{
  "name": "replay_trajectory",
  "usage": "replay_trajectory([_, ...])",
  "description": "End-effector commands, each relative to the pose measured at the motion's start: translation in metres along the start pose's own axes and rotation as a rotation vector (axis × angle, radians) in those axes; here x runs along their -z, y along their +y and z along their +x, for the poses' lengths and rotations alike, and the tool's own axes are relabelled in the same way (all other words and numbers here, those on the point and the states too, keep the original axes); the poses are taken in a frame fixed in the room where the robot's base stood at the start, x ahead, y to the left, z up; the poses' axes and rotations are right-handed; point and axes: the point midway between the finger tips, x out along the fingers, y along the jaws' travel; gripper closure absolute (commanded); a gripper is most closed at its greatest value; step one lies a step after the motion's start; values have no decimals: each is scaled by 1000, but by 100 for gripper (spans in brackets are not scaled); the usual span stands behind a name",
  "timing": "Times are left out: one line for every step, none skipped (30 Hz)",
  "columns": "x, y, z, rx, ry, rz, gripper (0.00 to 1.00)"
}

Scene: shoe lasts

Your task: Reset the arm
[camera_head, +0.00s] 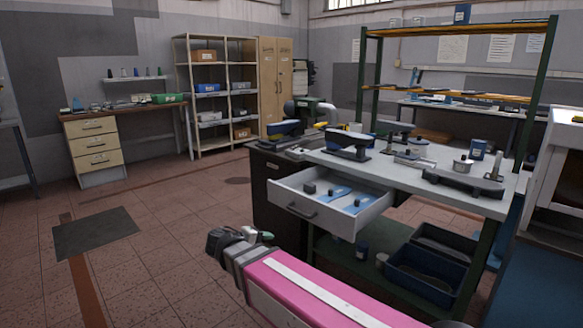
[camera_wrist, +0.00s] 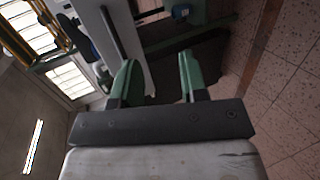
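My gripper (camera_wrist: 158,76) shows in the wrist view as two green fingers standing apart, with nothing between them. In the head view my gripper (camera_head: 258,235) is at the end of my pink arm at the bottom middle, partly hidden behind dark wrist parts. It is in front of and below the open drawer (camera_head: 343,222) of the workbench (camera_head: 405,173), apart from it in the picture. The wrist view is turned sideways, with the bench and drawer beyond the fingers.
The open drawer holds blue and dark items and juts toward my arm. Blue crates (camera_head: 425,268) sit on the bench's lower shelf. A white cabinet (camera_head: 555,170) stands at the right. The tiled floor at the left is free, with a dark mat (camera_head: 95,233) on it.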

Motion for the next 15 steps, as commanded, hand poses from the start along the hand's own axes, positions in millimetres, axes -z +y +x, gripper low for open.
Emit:
replay_trajectory([-6,-2,13,30,-17,2,60])
replay_trajectory([-8,-4,20,50,-27,4,60])
replay_trajectory([-13,-6,30,80,-41,7,60])
replay_trajectory([-17,-8,39,105,-53,10,60])
replay_trajectory([-21,-11,48,133,-66,14,60])
replay_trajectory([-28,-14,61,172,-83,22,60])
replay_trajectory([-32,-17,70,203,-95,28,60])
replay_trajectory([-37,-20,79,233,-109,35,60])
replay_trajectory([-44,-24,90,273,-126,45,60])
replay_trajectory([-49,-27,99,303,-137,53,60])
replay_trajectory([-54,-30,107,334,-148,63,60])
replay_trajectory([-60,-33,117,373,-164,75,60])
replay_trajectory([-65,-36,124,403,-175,86,60])
replay_trajectory([-70,-38,132,432,-185,98,60])
replay_trajectory([-77,-42,141,471,-199,114,60])
